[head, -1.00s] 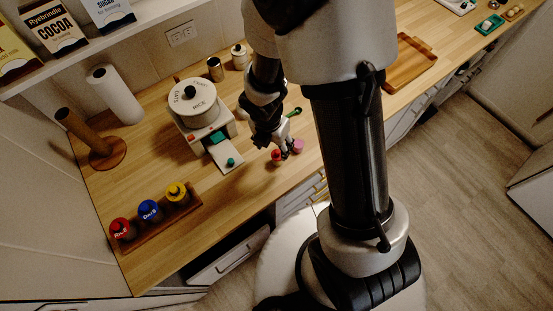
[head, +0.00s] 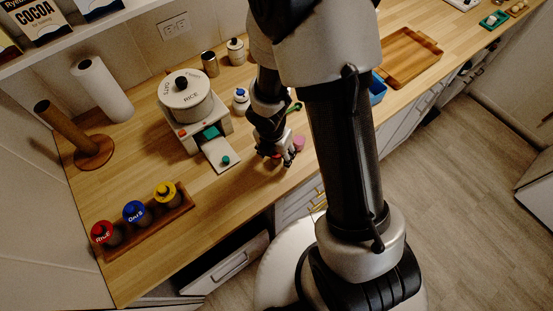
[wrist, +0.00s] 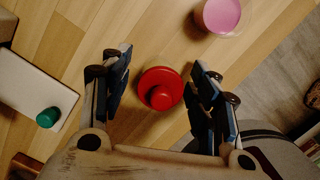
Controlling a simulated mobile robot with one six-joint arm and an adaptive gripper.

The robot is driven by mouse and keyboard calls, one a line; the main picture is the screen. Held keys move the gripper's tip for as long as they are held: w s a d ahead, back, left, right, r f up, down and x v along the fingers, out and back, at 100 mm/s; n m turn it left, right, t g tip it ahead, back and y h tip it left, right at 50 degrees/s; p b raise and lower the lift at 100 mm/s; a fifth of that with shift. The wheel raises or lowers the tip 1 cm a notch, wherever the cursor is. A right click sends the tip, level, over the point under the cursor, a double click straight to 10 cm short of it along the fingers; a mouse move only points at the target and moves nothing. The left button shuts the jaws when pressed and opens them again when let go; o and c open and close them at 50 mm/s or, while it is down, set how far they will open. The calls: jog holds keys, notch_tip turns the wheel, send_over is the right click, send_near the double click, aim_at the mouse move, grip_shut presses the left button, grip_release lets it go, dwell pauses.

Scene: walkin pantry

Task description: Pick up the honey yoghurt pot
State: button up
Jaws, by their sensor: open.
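My gripper (head: 283,153) is open over the counter near its front edge. In the wrist view, a round red piece with a raised knob (wrist: 161,88) lies between the open fingers (wrist: 161,70), apart from both. In the head view the gripper mostly hides it. A pot with a pink top (head: 299,142) stands just beyond the gripper, and it also shows in the wrist view (wrist: 221,15) at the upper right, outside the fingers. No label reading honey is legible, so I cannot tell which is the honey yoghurt pot.
Left of my gripper is a white dispenser (head: 188,112) with a teal-knobbed tray (head: 220,155). A wooden rack (head: 150,230) holds red, blue and yellow-topped jars. A blue-lidded white jar (head: 241,100) and a blue bin (head: 377,90) stand farther back.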

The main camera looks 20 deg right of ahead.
jog(key=shift+r, duration=0.1)
jog(key=shift+c, duration=0.5)
jog(key=c, duration=1)
jog(key=shift+c, duration=0.4)
jog(key=shift+r, duration=0.15)
